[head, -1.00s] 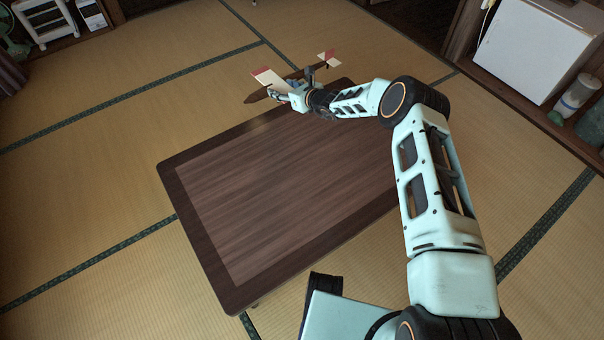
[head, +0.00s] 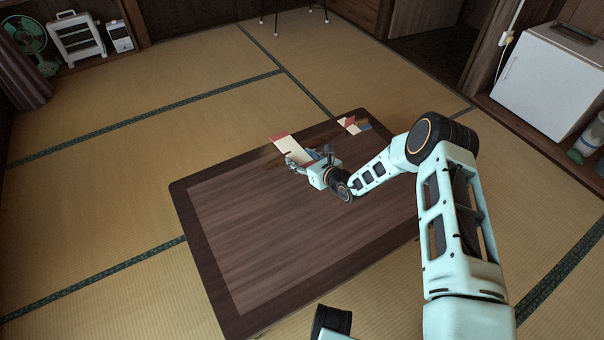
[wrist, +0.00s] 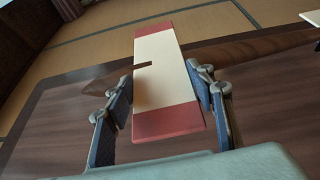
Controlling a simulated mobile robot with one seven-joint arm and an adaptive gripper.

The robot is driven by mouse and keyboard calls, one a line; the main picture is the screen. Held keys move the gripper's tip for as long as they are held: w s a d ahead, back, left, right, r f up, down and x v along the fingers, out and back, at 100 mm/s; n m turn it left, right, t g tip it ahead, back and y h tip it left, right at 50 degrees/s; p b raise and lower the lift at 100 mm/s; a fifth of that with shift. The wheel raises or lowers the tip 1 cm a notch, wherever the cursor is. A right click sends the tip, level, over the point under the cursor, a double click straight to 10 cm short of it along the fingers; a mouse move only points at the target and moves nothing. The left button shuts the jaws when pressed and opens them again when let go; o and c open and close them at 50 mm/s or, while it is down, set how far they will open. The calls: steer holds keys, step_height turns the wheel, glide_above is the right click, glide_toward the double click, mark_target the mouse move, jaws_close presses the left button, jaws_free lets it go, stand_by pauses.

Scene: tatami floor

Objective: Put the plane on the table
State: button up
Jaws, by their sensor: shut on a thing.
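The plane has a brown body and cream wings with red ends. In the head view its wing (head: 289,148) and tail (head: 352,126) show over the far part of the dark wooden table (head: 250,250). My gripper (head: 296,162) is at the plane's wing. In the wrist view the cream and red wing (wrist: 160,75) stands between the two fingers of my gripper (wrist: 165,95), with the brown body crossing behind it. The table top (wrist: 60,120) lies beneath. Much of the body is hidden by my gripper in the head view. I cannot tell whether the plane touches the table.
The near and left parts of the table top are bare. Tatami floor surrounds the table.

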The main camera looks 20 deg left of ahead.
steer(key=shift+s+d+f, duration=0.15)
steer(key=shift+s+f, duration=0.2)
steer(key=shift+f, duration=0.1)
steer(key=f, duration=0.1)
steer(key=f+b, duration=0.1)
steer(key=f, duration=0.1)
steer(key=s+f, duration=0.1)
steer(key=shift+d+f+b, duration=0.2)
steer(key=shift+d+b, duration=0.05)
steer(key=shift+b, duration=0.15)
steer(key=shift+r, duration=0.1)
steer(key=o, duration=1.3)
steer(key=shift+r, duration=0.1)
steer(key=p+v, duration=0.4)
steer(key=v, duration=0.8)
steer(key=shift+w+d, duration=0.1)
